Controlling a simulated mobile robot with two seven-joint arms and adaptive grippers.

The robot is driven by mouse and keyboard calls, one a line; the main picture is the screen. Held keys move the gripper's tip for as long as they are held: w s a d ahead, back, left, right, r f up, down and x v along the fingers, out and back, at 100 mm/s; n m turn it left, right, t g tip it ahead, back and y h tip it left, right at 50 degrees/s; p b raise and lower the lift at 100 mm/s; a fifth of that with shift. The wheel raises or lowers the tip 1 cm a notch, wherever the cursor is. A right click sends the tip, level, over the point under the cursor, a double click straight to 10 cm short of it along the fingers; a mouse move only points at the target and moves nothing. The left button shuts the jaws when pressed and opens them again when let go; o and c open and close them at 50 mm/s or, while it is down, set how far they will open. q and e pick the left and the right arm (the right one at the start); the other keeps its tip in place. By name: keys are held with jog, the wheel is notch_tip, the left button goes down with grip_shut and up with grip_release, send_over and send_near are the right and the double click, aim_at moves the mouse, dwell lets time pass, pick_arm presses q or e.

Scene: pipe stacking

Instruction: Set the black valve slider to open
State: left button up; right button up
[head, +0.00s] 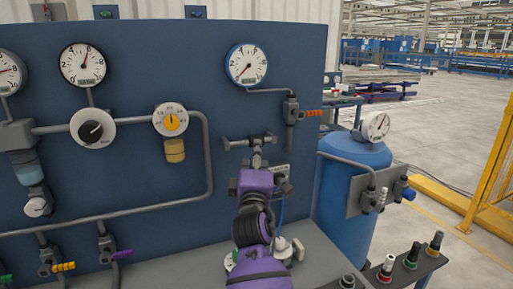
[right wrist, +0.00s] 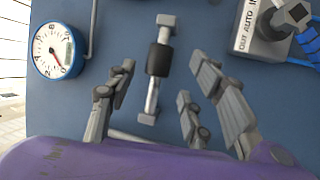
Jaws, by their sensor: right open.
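The black valve slider (right wrist: 159,59) is a dark sleeve on a short grey rod (right wrist: 152,96) fixed to the blue panel. In the right wrist view it sits nearer the rod's upper end block. In the head view the rod (head: 236,143) runs level below a round gauge; my right gripper is close in front, and the sleeve is hard to make out there. My right gripper (head: 257,159) is open. In the wrist view its fingers (right wrist: 161,70) stand apart on the left and right of the slider, with nothing between them clearly touched. My left gripper is not in view.
A white gauge (head: 246,64), also in the wrist view (right wrist: 54,50), is above the rod. A grey labelled box (right wrist: 262,38) with blue cables is on the panel's other side. A blue tank (head: 345,200) stands right. Pipes and dials (head: 93,130) fill the panel's left.

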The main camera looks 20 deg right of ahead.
jog(key=v, duration=0.5)
jog(key=shift+s+a, duration=0.1)
jog(key=shift+s, duration=0.2)
jog(key=shift+f, duration=0.1)
